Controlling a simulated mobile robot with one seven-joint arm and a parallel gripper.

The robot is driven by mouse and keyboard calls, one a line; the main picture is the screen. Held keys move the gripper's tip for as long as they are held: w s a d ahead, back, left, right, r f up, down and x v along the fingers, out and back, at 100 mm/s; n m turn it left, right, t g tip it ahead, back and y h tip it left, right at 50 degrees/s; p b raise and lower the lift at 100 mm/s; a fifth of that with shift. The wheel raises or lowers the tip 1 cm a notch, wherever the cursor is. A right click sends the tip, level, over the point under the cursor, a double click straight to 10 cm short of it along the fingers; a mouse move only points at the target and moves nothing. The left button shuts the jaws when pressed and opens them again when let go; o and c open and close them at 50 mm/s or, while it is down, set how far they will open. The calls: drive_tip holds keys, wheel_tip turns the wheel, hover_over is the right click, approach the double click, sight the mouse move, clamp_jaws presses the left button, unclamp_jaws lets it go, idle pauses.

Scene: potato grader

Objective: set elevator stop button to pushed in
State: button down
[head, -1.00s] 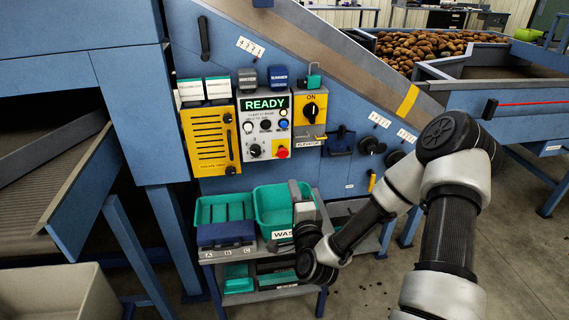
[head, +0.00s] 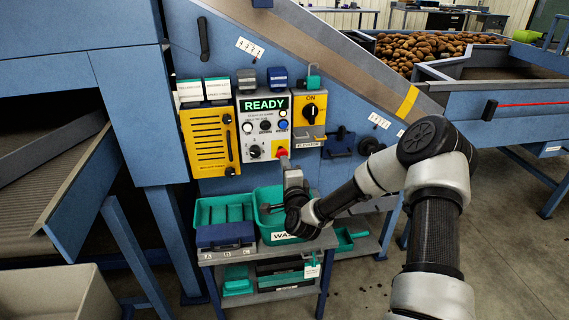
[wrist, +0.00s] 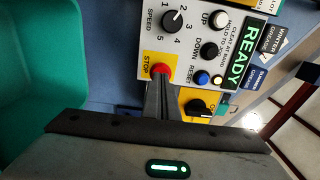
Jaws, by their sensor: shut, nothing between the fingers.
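The red stop button (wrist: 161,69) sits on a yellow patch marked STOP at the lower corner of the grey control panel (wrist: 180,50). In the head view the stop button (head: 281,151) is partly covered by my gripper (head: 285,160). In the wrist view my gripper (wrist: 160,82) has its fingers together, with the tips right at the button's edge. I cannot tell whether they touch it, or whether the button is in or out. The panel's display (head: 265,104) reads READY in green.
A yellow box with a black ON knob (head: 311,108) is right of the panel, a yellow slotted cover (head: 208,143) left. Below, a cart holds teal bins, one labelled WASTE (head: 262,216).

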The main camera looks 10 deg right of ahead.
drive_tip(key=shift+w, duration=0.7)
